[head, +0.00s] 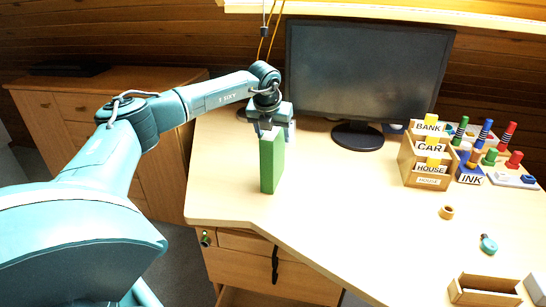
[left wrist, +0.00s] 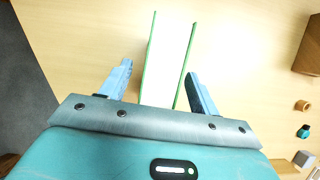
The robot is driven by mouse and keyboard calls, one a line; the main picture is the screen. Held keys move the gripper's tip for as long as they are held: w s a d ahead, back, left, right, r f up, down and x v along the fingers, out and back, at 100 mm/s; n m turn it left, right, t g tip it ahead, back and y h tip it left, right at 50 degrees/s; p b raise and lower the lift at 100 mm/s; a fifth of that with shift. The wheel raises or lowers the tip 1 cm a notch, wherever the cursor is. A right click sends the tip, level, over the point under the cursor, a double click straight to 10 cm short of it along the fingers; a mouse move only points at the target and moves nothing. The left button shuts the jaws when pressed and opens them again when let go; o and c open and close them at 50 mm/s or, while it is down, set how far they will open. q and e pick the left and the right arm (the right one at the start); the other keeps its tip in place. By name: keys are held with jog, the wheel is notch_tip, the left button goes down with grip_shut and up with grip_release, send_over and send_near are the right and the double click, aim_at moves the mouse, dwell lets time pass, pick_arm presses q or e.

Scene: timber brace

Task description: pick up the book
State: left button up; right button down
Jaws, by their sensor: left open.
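The green book (head: 272,161) stands upright on the desk near its left front edge in the head view. In the left wrist view the book (left wrist: 168,60) shows from above, with white pages between two green covers. My left gripper (head: 271,128) is at the top of the book. In the left wrist view its two fingers (left wrist: 160,90) are spread, one on each side of the book, with a gap between each finger and the covers. The right gripper is in neither view.
A monitor (head: 362,75) stands behind the book. A wooden box with labelled slots (head: 418,173), coloured markers and an INK block stand at the right. A tape roll (head: 446,212) and an open wooden tray (head: 485,291) lie nearer. The desk (head: 340,210) around the book is clear.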

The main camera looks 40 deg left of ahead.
pick_arm(q)
jog(key=shift+c, duration=0.2)
grip_shut()
dwell(0.6)
jog(key=shift+r, duration=0.1)
